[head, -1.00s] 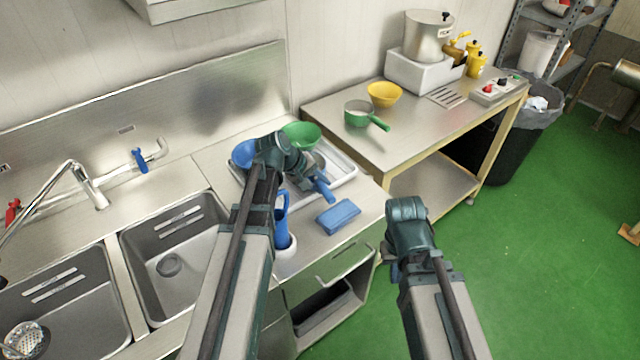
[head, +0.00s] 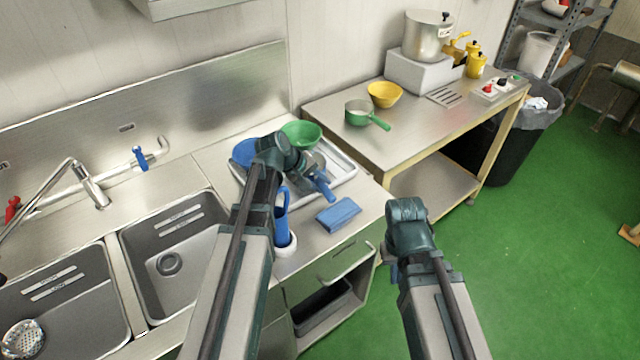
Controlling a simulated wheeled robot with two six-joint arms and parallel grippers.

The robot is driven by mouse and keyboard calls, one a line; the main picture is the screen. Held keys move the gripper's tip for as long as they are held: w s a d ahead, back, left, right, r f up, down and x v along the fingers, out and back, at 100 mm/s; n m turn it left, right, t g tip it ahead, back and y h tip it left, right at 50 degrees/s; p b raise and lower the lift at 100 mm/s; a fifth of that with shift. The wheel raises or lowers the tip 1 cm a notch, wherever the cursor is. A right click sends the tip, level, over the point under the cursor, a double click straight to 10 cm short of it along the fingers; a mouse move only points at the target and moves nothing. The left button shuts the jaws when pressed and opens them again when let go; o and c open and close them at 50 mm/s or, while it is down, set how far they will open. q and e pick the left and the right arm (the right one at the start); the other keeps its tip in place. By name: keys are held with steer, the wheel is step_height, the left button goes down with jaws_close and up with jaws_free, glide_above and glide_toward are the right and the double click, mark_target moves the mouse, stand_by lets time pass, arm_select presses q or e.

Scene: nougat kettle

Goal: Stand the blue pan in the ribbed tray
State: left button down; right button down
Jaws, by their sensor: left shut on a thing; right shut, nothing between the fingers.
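The ribbed tray (head: 347,172) is a pale metal tray on the steel counter, right of the sinks. My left gripper (head: 312,176) is over the tray's front part, shut on the blue pan. The pan's blue handle (head: 323,185) sticks out toward the front right. A grey rounded part, seemingly the pan's body, shows just behind the gripper, but my arm hides much of it. I cannot tell whether the pan touches the tray. My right gripper (head: 391,268) is shut and empty, low in front of the counter, mostly hidden by its own arm.
A blue bowl (head: 243,152) and a green bowl (head: 301,133) are at the tray's back. A blue sponge (head: 338,215) and a white holder (head: 285,246) with a blue-handled tool are in front. A green-handled pan (head: 361,113) and a yellow bowl (head: 384,94) stand on the right table.

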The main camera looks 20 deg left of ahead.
arm_select(q)
steer(key=shift+s+d+f+b, duration=0.1)
steer(key=shift+s+f+b, duration=0.35)
steer(key=shift+s+f, duration=0.1)
steer(key=c, duration=0.9)
jaws_free()
steer(key=shift+w+f, duration=0.2)
steer(key=shift+w, duration=0.05)
steer(key=shift+o, duration=1)
steer(key=shift+d, duration=0.15)
steer(key=shift+o, duration=0.8)
steer(key=shift+r, duration=0.1)
